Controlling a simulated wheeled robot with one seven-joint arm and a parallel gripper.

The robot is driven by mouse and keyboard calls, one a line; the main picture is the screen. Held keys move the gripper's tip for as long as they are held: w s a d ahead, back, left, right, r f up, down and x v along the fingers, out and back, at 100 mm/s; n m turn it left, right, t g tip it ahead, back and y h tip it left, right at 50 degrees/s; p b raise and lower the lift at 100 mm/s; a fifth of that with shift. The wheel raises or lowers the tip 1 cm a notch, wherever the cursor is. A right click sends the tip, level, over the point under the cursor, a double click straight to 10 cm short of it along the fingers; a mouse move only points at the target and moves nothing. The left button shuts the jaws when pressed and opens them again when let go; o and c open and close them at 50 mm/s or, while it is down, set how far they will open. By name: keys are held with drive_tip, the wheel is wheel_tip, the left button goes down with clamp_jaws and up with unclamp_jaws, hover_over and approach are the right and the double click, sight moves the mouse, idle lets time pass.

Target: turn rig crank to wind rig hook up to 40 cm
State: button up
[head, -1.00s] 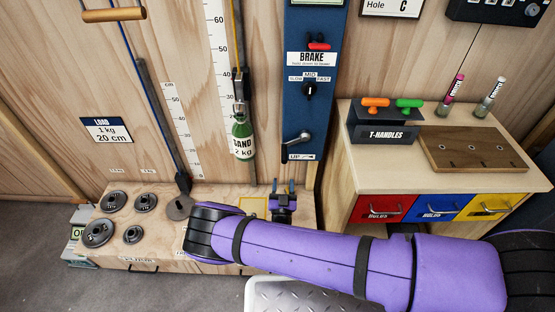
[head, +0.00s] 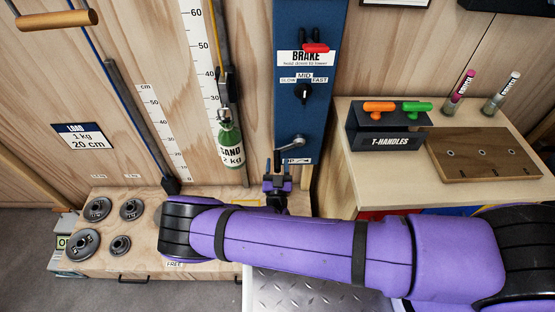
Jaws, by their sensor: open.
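The rig crank (head: 291,143) is a grey arm low on the blue rig panel (head: 305,120), its grip end at the lower left. I cannot tell whether the tips touch or straddle the grip. The rig hook (head: 224,108) hangs on its line beside the white centimetre scale (head: 205,60), below the 40 mark. The green "SAND 2 kg" bottle (head: 230,146) hangs from it. Its exact reading is unclear.
A red brake lever (head: 315,48) and a black speed knob (head: 304,93) sit above the crank. The wooden base (head: 150,240) carries several dark weight discs (head: 97,209). A cabinet (head: 345,170) with T-handles (head: 380,106) stands at the right.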

drive_tip(key=shift+c, duration=0.3)
clamp_jaws()
drive_tip(key=shift+a+r+m+h, duration=0.15)
drive_tip(key=shift+r+m+h, duration=0.25)
drive_tip(key=shift+m, duration=0.35)
drive_tip(key=shift+a+r+m+h, duration=0.15)
drive_tip(key=shift+r+m+h, duration=0.25)
drive_tip(key=shift+m, duration=0.35)
drive_tip(key=shift+o, duration=0.3)
unclamp_jaws()
drive_tip(key=shift+f, duration=0.1)
drive_tip(key=v, duration=1)
drive_tip(key=shift+s, duration=0.4)
drive_tip(key=shift+a, duration=0.1)
